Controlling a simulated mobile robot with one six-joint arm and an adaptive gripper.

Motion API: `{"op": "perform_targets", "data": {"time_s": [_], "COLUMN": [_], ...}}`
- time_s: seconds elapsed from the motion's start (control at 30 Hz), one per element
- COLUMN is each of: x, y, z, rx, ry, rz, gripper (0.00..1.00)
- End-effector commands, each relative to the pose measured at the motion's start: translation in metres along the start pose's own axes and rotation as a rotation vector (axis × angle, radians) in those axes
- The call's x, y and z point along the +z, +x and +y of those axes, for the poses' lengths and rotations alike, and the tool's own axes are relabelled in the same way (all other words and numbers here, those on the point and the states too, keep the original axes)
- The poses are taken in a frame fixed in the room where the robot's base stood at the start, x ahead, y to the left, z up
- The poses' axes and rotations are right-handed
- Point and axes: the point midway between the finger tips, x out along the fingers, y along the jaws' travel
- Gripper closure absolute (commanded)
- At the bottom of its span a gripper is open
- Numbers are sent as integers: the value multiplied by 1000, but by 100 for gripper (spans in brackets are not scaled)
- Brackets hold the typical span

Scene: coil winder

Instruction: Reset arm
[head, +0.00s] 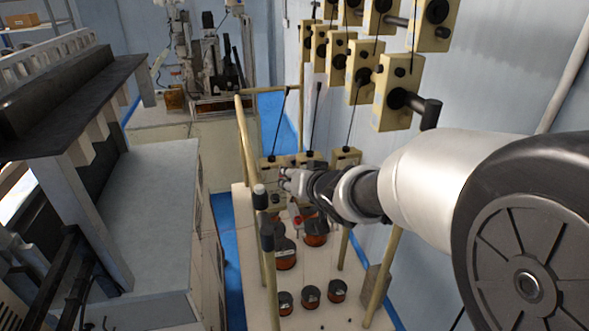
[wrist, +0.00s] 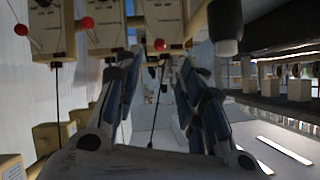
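My arm reaches in from the right in the head view. My gripper (head: 287,180) is over the coil winder's cream spool table (head: 335,312), in front of the cream tension boxes. In the wrist view the two blue-grey fingers of my gripper (wrist: 158,68) stand apart with nothing held between them. A thin dark rod (wrist: 157,105) shows in the gap, but it looks to be beyond the fingers. Dark spools with copper-coloured wire (head: 311,291) stand on the table below my gripper, and my gripper hides part of the table.
Tan posts (head: 245,140) rise beside my gripper on the left. Cream boxes with black knobs (head: 362,70) hang on the frame above it. A grey machine (head: 150,220) stands at the left. A blue floor strip (head: 229,265) runs between it and the table.

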Motion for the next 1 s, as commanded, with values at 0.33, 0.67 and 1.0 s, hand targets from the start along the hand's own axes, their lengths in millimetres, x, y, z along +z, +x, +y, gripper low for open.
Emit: {"op": "perform_targets", "data": {"time_s": [0.33, 0.67, 1.0], "x": [8, 117, 305], "y": [-5, -79, -164], "z": [14, 113, 155], "rx": [39, 340, 448], "ry": [-6, -30, -3], "rz": [-1, -130, -422], "gripper": [63, 63, 63]}}
